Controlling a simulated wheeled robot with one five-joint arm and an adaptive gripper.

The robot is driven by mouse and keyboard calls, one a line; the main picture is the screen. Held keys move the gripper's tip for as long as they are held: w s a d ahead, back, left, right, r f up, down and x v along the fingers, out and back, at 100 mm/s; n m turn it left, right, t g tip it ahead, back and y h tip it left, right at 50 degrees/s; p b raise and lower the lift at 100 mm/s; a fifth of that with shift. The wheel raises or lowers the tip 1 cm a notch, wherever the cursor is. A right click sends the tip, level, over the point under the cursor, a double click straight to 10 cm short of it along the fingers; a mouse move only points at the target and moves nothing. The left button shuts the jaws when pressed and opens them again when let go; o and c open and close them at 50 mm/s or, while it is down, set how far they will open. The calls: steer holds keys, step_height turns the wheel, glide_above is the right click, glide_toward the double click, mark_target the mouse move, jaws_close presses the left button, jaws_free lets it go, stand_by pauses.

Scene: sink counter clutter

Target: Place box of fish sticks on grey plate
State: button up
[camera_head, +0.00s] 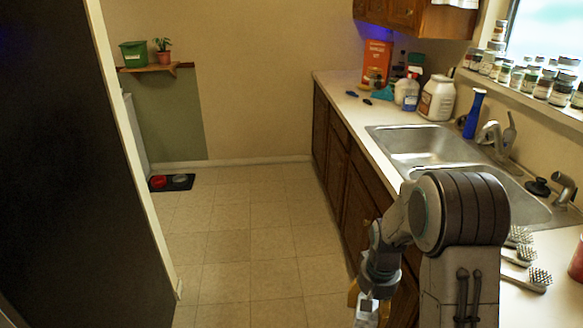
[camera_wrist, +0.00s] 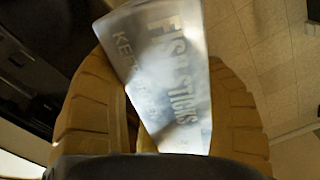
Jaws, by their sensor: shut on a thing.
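The box of fish sticks (camera_wrist: 172,75) is a pale box with "FISH STICKS" lettering, and it fills the middle of the wrist view. My gripper (camera_wrist: 165,112) is shut on it, with a tan finger on each side. The box sits tilted and sticks out past the fingers. In the head view, my gripper (camera_head: 364,298) hangs low over the floor, left of the counter's cabinets. A small pale part of the box (camera_head: 367,305) shows there. I see no grey plate in either view.
The counter (camera_head: 335,87) with a double sink (camera_head: 428,143) runs along the right. Bottles and a red-orange box (camera_head: 376,62) stand at its far end. Brushes (camera_head: 525,262) lie at its near end. A dark panel (camera_head: 70,160) stands left. The tiled floor (camera_head: 235,240) between is clear.

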steer(key=w+a+f+n, duration=0.1)
steer(key=w+a+n, duration=0.2)
steer(key=w, duration=0.2)
steer(key=shift+w+a+f, duration=0.3)
steer(key=shift+f, duration=0.1)
steer(key=shift+s, duration=0.1)
